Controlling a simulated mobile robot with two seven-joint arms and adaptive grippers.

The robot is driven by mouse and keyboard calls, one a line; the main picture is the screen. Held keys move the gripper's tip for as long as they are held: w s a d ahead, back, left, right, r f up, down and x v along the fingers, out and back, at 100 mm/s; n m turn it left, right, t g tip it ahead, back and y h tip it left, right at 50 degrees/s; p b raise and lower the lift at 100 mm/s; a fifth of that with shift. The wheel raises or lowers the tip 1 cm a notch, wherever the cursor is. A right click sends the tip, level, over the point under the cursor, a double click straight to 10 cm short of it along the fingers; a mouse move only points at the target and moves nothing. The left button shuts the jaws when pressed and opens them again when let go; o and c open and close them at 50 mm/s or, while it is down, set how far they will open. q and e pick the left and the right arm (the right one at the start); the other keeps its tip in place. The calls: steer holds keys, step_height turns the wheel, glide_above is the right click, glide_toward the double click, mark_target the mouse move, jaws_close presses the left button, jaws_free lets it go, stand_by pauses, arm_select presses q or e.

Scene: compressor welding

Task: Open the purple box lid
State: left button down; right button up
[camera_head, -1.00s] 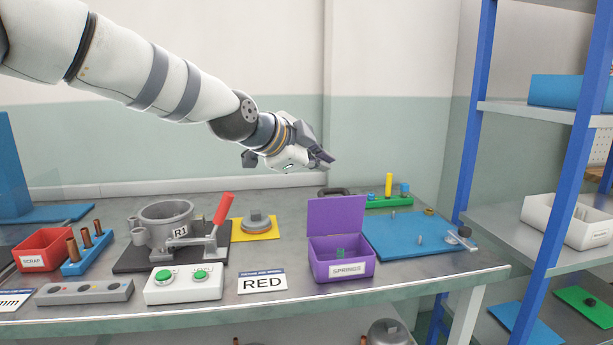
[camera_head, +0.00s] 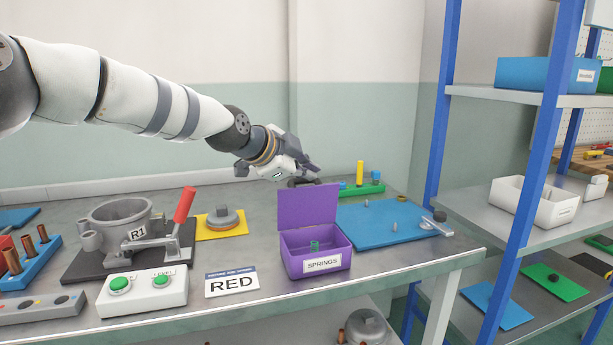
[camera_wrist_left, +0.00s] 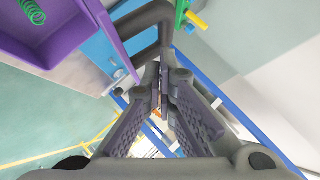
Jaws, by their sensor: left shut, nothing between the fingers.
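The purple box (camera_head: 318,262) labelled SPRINGS stands near the front edge of the bench. Its purple lid (camera_head: 307,208) stands upright at the back, so the box is open. A green spring (camera_head: 315,246) shows inside. My left gripper (camera_head: 314,178) is above and behind the raised lid, shut and empty. In the left wrist view, the shut fingers (camera_wrist_left: 163,90) are beside the box (camera_wrist_left: 60,40), with the spring (camera_wrist_left: 32,11) at the upper left; a dark handle-like shape lies just beyond the fingertips. My right gripper is not in view.
A blue mat (camera_head: 385,224) with small pegs lies right of the box. A blue-posted shelf (camera_head: 480,215) stands at the right.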

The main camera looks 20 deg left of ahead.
mark_target(301, 179)
arm_select(q)
steer(key=shift+w+a+f, duration=0.25)
steer(key=shift+f, duration=0.05)
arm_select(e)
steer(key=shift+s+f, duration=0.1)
arm_select(q)
steer(key=shift+r, duration=0.1)
steer(key=shift+w+a+f+n+g+b, duration=0.15)
steer(key=shift+w+a+f+g+b, duration=0.2)
steer(key=shift+w+b, duration=0.25)
steer(key=shift+w+a+f+n+g+b, duration=0.15)
steer(key=shift+w+a+f+g+b, duration=0.15)
steer(key=shift+w+b, duration=0.25)
steer(key=shift+w+a, duration=0.15)
steer(key=shift+a, duration=0.05)
steer(key=shift+r, duration=0.35)
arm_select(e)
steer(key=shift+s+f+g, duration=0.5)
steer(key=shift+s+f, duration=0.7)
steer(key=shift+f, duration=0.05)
